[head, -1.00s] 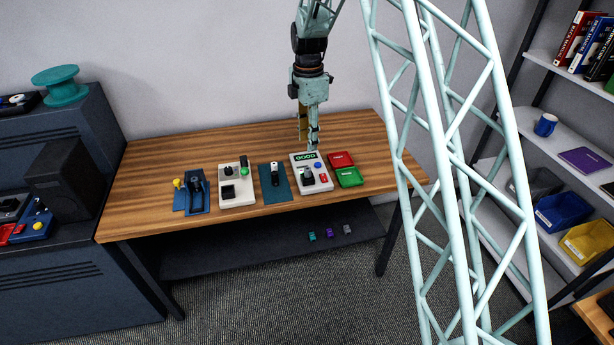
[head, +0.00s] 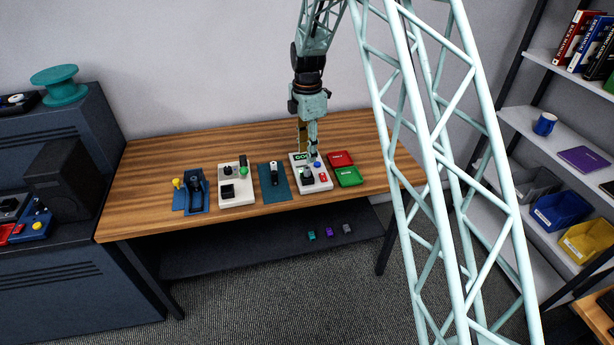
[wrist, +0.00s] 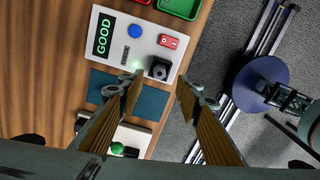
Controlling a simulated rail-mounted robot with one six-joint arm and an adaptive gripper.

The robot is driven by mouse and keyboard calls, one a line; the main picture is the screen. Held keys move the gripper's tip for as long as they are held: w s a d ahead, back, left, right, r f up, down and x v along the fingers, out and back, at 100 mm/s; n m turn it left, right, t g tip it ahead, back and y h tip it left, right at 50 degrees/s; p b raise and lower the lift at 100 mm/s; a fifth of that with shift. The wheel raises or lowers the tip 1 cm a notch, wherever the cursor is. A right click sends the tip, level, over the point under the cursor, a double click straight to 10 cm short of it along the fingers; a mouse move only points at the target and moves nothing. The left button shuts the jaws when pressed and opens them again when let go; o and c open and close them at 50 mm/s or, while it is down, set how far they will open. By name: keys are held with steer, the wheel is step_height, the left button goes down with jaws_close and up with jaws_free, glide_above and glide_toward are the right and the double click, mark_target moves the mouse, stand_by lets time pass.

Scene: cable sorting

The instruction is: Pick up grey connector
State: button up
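A small grey connector (head: 348,229) lies on the dark lower shelf under the table, right of a purple connector (head: 329,232) and a teal connector (head: 311,235). My gripper (head: 308,157) points down over the white tester box (head: 323,184) on the tabletop, well above the shelf and the grey connector. In the wrist view my gripper (wrist: 159,82) is open, with nothing between its fingers. The tester box (wrist: 122,55) shows GOOD in green and has a blue button, a red switch and a black socket. The grey connector is not visible in the wrist view.
The wooden table (head: 150,168) also bears another white box (head: 238,196), a dark blue mat (head: 270,191), a blue holder (head: 196,203), a red tray (head: 340,158) and a green tray (head: 347,177). The tabletop overhangs the lower shelf (head: 230,252). Shelving stands at right.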

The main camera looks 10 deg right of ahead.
mark_target(307, 168)
steer(key=shift+f, duration=1.7)
steer(key=shift+f, duration=0.1)
steer(key=shift+f, duration=2.5)
steer(key=c, duration=1)
